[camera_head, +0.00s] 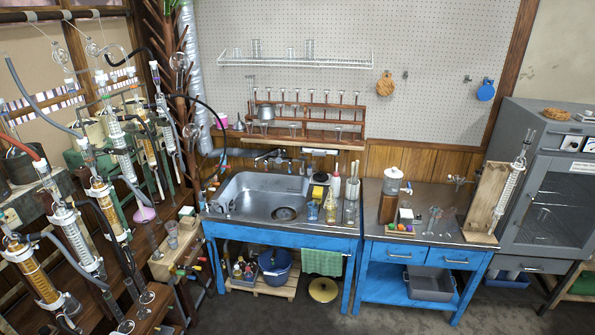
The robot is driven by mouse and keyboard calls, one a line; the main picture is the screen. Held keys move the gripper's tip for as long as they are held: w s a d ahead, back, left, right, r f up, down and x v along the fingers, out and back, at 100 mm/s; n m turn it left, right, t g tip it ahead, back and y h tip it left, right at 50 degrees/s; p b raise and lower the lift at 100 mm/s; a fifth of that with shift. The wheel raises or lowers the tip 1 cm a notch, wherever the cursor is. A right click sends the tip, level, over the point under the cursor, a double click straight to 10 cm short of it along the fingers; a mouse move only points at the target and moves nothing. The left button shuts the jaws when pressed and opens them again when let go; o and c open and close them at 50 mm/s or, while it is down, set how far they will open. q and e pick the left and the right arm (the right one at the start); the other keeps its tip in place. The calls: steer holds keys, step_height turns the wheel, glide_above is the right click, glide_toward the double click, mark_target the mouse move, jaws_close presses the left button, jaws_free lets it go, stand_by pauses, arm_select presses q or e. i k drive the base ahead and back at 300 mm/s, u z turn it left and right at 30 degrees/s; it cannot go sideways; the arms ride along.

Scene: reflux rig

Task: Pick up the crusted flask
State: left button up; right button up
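Neither of my grippers is in view. A round flask with pink contents (144,213) sits low among the glass columns at the left. The picture is too small to show a crust, so I cannot tell which one is the crusted flask.
A steel sink (240,194) is set in a blue bench. A yellow sponge (318,191) and a white bottle (336,184) stand near the flasks. Tall glass columns (113,215) crowd the left. A grey oven cabinet (552,205) stands right. The floor in front (390,315) is clear.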

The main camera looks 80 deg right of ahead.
mark_target(330, 198)
steer(key=z, duration=2.8)
steer(key=i, duration=1.35)
steer(key=u, duration=0.3)
